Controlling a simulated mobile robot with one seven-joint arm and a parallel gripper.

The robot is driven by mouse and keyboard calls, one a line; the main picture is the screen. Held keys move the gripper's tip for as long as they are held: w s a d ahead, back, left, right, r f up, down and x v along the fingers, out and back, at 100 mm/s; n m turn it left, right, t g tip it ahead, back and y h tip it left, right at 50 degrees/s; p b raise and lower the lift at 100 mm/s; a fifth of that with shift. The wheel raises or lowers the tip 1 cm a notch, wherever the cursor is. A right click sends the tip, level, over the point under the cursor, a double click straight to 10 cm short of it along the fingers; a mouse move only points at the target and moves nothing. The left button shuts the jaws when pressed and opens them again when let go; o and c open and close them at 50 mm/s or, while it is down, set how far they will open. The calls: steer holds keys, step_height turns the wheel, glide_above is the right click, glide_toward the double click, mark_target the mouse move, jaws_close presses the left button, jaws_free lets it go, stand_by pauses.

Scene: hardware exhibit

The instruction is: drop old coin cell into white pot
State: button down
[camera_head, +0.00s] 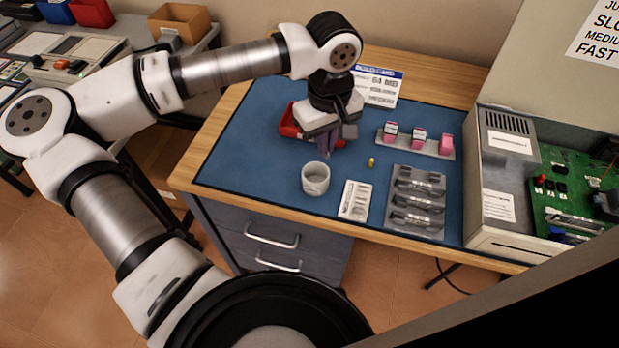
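The white pot (315,182) stands upright on the blue mat, left of the mat's middle, with its open top showing. My gripper (328,150) points down over the mat, just behind and slightly right of the pot, apart from it in the picture. Its fingers are small and dark, and I cannot tell whether they are open or hold anything. I cannot make out the old coin cell. A small yellow item (371,162) stands on the mat right of my gripper; I cannot tell what it is.
A red bin (289,122) sits partly behind my gripper. A small white tray (346,200), a grey holder (402,222) and a rack with pink-marked items (398,143) lie to the right. An open cabinet with a green circuit board (575,185) bounds the right side. The mat's left part (235,160) is clear.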

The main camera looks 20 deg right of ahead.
steer(key=shift+f+b, duration=0.8)
steer(key=shift+f, duration=1.85)
steer(key=c, duration=1.6)
jaws_free()
steer(key=shift+o, duration=0.2)
step_height(320, 180, up, 14)
steer(key=b, duration=0.2)
steer(key=shift+f, duration=0.1)
